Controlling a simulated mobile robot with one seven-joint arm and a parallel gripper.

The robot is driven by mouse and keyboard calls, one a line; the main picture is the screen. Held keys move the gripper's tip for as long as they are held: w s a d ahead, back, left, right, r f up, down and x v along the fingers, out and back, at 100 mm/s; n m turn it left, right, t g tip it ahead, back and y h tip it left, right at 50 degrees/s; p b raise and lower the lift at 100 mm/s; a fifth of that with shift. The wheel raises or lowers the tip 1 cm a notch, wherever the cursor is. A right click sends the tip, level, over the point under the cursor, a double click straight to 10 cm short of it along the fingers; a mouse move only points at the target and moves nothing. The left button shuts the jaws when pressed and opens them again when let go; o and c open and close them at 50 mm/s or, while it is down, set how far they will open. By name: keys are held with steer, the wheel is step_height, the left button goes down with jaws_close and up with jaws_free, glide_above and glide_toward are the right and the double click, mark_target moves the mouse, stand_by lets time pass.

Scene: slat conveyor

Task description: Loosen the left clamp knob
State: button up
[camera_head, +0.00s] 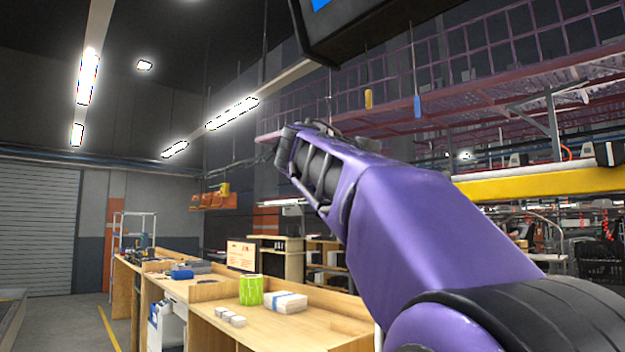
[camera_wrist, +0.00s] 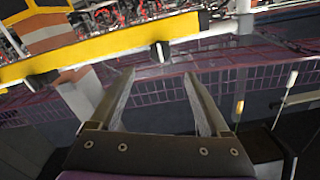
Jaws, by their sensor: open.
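My gripper (camera_wrist: 159,74) shows in the wrist view with its two grey fingers spread apart and nothing between them. No clamp knob can be made out for certain in either view. In the wrist view two small dark pieces, one near the middle (camera_wrist: 160,51) and one at the left (camera_wrist: 43,79), sit along the lower edge of a yellow beam (camera_wrist: 105,45). I cannot tell what they are. The fingers appear apart from the beam. In the head view my purple arm fills the right side, and my gripper cannot be made out there.
In the head view a wooden workbench (camera_head: 305,326) carries a green roll (camera_head: 251,290), a white stack (camera_head: 286,302) and small white boxes (camera_head: 230,316). A yellow beam (camera_head: 540,184) and purple mesh railing (camera_head: 450,55) are at the right. Floor (camera_head: 75,325) shows clear at the lower left.

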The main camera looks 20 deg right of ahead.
steer(key=x, duration=0.9)
steer(key=shift+d+p, duration=0.3)
steer(key=shift+p, duration=0.15)
steer(key=shift+w, duration=0.15)
steer(key=shift+c, duration=0.3)
jaws_close()
